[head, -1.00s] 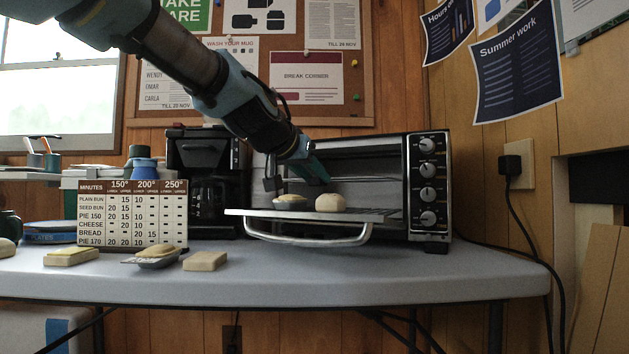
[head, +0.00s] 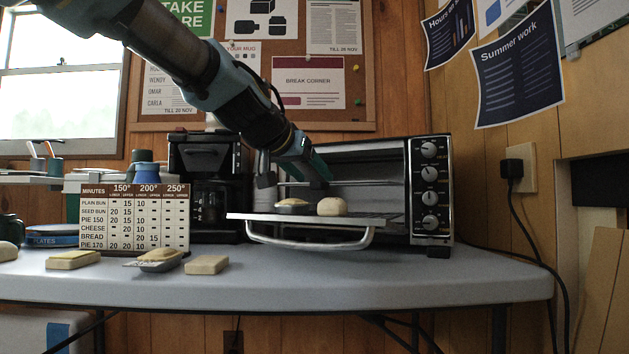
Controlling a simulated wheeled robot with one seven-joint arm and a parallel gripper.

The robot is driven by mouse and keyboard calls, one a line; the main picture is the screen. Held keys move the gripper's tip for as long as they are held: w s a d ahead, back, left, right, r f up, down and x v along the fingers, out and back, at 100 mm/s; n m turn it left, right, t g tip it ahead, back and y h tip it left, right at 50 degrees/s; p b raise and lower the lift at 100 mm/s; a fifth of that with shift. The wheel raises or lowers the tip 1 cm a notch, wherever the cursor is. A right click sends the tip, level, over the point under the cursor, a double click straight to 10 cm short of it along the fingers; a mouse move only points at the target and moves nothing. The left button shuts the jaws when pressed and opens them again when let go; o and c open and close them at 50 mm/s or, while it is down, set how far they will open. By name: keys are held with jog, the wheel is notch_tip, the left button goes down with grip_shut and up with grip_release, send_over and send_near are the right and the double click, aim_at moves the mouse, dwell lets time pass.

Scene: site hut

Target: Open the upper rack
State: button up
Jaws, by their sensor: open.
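The toaster oven (head: 430,190) stands on the table with its door folded down and its handle (head: 310,243) at the front. The upper rack (head: 290,184) shows as a thin bar across the oven mouth, partly hidden by my gripper. My gripper (head: 320,183) is open and points down at the oven mouth by the upper rack's front edge. I cannot tell whether it touches the rack.
A timing board (head: 135,217) and a coffee maker (head: 205,180) stand left of the oven. A yellow-topped block (head: 73,260), a filled tin (head: 160,259) and a plain block (head: 206,265) lie along the table front. The table right of the oven is clear.

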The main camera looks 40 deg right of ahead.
jog(key=v, duration=0.8)
jog(key=shift+a, duration=0.2)
jog(key=shift+s+r, duration=0.1)
